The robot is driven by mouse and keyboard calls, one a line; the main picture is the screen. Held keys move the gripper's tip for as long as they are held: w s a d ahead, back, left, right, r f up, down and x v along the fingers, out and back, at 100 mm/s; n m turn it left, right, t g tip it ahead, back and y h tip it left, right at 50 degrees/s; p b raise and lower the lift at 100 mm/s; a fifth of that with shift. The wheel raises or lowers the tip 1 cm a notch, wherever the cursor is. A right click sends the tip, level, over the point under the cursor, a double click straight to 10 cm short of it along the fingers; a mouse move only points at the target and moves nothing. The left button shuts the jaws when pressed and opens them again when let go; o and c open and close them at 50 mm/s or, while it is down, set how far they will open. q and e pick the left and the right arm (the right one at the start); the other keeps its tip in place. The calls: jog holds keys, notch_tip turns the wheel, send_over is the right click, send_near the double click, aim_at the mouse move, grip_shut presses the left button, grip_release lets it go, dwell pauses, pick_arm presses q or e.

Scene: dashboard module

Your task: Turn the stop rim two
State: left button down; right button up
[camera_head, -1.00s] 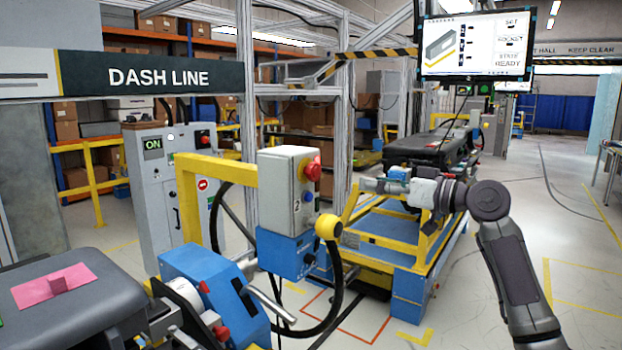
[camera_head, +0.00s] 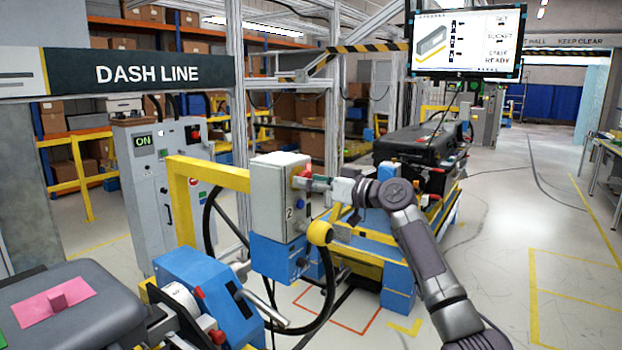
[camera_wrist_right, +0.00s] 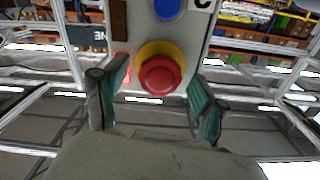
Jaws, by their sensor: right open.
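The red stop button with its round rim (camera_wrist_right: 160,75) sits on a yellow collar in the right wrist view. It is mounted on the grey control box marked 2 (camera_head: 268,190), and part of the red (camera_head: 302,174) shows in the head view. My right gripper (camera_head: 312,182) is level with the button in front of the box. In the wrist view its two teal-padded fingers (camera_wrist_right: 157,98) are apart, one on each side of the button, with gaps between them and the rim. My left gripper is out of view.
A blue button (camera_wrist_right: 167,8) is beside the stop on the same face. The box hangs from a yellow arm (camera_head: 205,173). A blue-and-yellow cart (camera_head: 370,255) stands behind, with open floor to the right.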

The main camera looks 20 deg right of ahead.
jog(key=c, duration=1.1)
jog(key=shift+c, duration=0.2)
jog(key=shift+m, duration=0.4)
jog(key=shift+r+m+p, duration=0.1)
jog(key=shift+m+p, duration=0.95)
jog(key=shift+m, duration=2.05)
